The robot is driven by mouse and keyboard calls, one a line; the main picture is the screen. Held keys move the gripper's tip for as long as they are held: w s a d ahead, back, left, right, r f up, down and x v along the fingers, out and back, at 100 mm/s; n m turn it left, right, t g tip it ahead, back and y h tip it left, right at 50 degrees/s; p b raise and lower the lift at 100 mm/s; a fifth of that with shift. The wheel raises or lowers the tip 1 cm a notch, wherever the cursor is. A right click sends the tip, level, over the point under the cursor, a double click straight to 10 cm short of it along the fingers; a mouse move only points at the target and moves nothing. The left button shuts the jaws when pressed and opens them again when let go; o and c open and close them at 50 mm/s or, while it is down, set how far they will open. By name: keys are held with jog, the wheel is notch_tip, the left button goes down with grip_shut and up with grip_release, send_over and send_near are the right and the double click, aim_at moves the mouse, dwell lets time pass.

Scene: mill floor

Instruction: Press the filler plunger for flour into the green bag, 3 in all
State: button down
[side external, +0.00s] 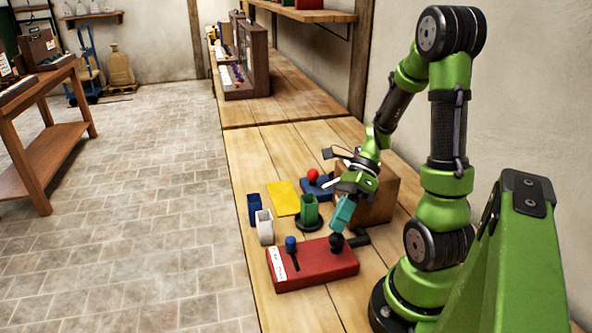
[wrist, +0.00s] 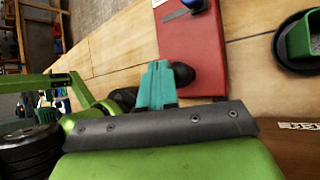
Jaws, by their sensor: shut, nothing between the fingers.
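The green bag (side external: 309,211) stands upright and open-topped on a round black base; it also shows at the right edge of the wrist view (wrist: 298,40). A red box (side external: 318,268) has a blue knob (side external: 291,243) by a dark slot and a black round knob (side external: 337,241) at its back right. My gripper (side external: 338,230), with teal fingers, is shut and empty, pointing down at the black knob. In the wrist view the black knob (wrist: 183,73) is right beside the fingers; I cannot tell if they touch. No label here shows which knob is the flour plunger.
A white container (side external: 265,227) and a blue one (side external: 254,209) stand left of the green bag. A yellow sheet (side external: 283,198) lies behind. A red ball (side external: 313,174) tops a blue base. A brown box (side external: 372,195) stands behind my gripper.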

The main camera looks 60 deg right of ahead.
jog(key=shift+f, duration=0.7)
dwell(0.4)
jog(key=shift+w+f, duration=0.15)
jog(key=shift+f, duration=0.3)
dwell(0.8)
jog(key=shift+r, duration=0.2)
jog(key=shift+s+d+r, duration=0.15)
jog(key=shift+s+r, duration=0.05)
jog(key=shift+r, duration=0.7)
jog(key=shift+r, duration=2.45)
